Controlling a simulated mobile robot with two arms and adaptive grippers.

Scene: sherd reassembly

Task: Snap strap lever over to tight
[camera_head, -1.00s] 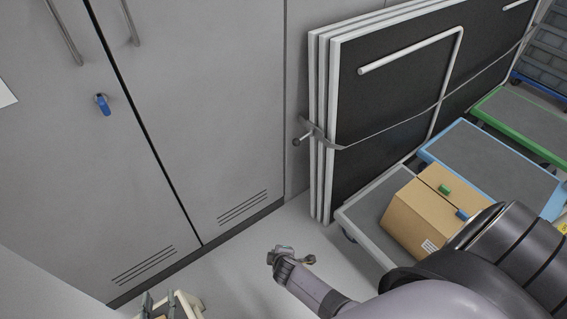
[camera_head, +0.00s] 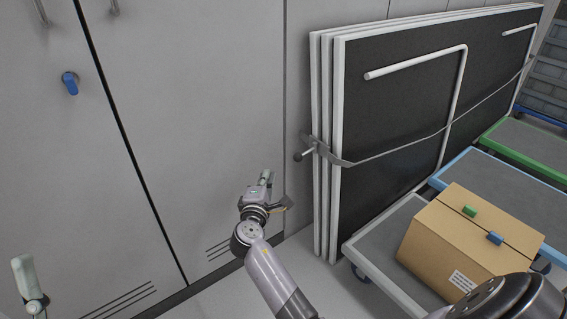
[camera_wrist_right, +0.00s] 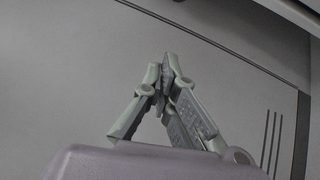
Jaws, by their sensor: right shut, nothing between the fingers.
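A grey strap (camera_head: 400,148) runs around several upright folded panels (camera_head: 400,110) with white edges and dark faces. The strap's lever (camera_head: 306,154), with a round dark knob at its end, sticks out to the left at the panels' near edge. My right gripper (camera_head: 267,176) is shut and empty, pointing up, to the left of and a little below the lever, not touching it. The right wrist view shows its fingertips (camera_wrist_right: 164,72) together before a plain grey surface; the lever is not in that view. A pale finger-like part of my left gripper (camera_head: 24,276) shows at the lower left.
A grey cabinet (camera_head: 190,110) with a blue latch (camera_head: 70,82) stands behind my right gripper. At the right, a cardboard box (camera_head: 470,240) sits on a low cart (camera_head: 385,250), with blue-edged and green-edged carts (camera_head: 535,145) behind. The floor below the panels is clear.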

